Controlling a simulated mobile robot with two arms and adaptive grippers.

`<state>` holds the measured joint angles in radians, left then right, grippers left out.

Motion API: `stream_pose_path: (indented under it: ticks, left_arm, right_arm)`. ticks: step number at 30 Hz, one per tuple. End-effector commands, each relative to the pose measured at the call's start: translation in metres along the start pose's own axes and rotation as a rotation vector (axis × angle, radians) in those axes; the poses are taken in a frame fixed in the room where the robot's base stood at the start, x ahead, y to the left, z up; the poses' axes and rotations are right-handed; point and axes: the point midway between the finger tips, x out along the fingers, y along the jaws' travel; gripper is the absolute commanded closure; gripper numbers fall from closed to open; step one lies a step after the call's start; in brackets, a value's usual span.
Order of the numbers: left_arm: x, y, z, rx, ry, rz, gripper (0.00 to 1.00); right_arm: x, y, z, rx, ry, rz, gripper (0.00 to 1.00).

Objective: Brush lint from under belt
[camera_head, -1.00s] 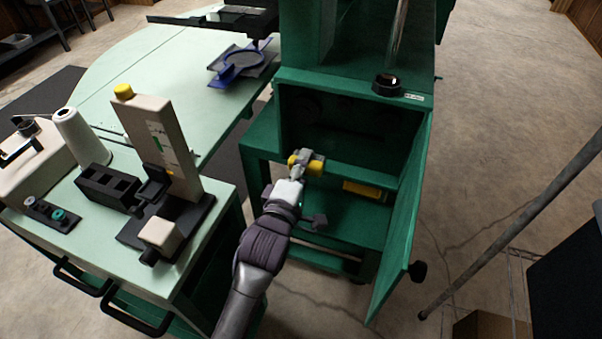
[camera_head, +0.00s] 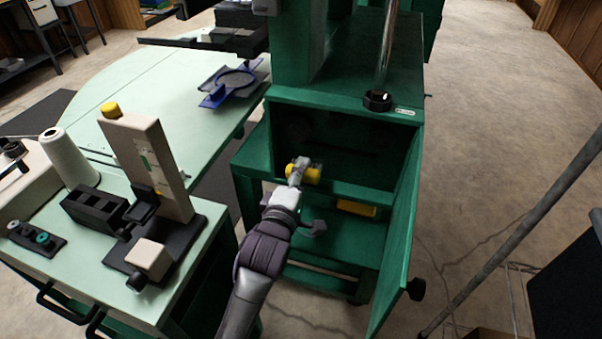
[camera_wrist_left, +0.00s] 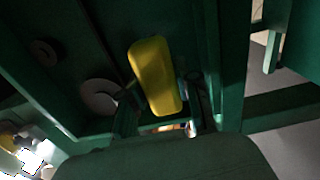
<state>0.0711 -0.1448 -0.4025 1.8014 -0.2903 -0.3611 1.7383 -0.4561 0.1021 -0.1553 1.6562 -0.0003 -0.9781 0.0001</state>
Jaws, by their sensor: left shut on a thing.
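My left gripper (camera_head: 300,172) reaches into the open compartment of the green machine cabinet (camera_head: 345,105). It is shut on a yellow piece (camera_head: 312,175), probably the brush handle. In the left wrist view the yellow piece (camera_wrist_left: 155,75) shows large, with dark fingers close around its lower end. Its bristles cannot be made out. A pale disc (camera_wrist_left: 98,97) and a darker round part (camera_wrist_left: 45,52) show at its left inside the dark compartment. I cannot make out the belt or any lint. My right gripper is not in view.
The green door (camera_head: 395,235) stands open at the right of the compartment. A second yellow object (camera_head: 356,208) lies below the compartment's front lip. A pale green workbench (camera_head: 165,90) and a cart with a white thread cone (camera_head: 68,158) are at left.

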Motion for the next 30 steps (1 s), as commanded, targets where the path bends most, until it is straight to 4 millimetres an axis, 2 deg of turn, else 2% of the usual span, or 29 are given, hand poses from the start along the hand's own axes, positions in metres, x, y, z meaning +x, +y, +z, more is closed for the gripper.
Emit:
stream_pose_path:
  ticks: [30]
  left_arm:
    - [0.016, 0.000, 0.000, -0.001, 0.001, 0.001, 0.96]
  right_arm:
    - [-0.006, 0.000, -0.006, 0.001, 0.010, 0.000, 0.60]
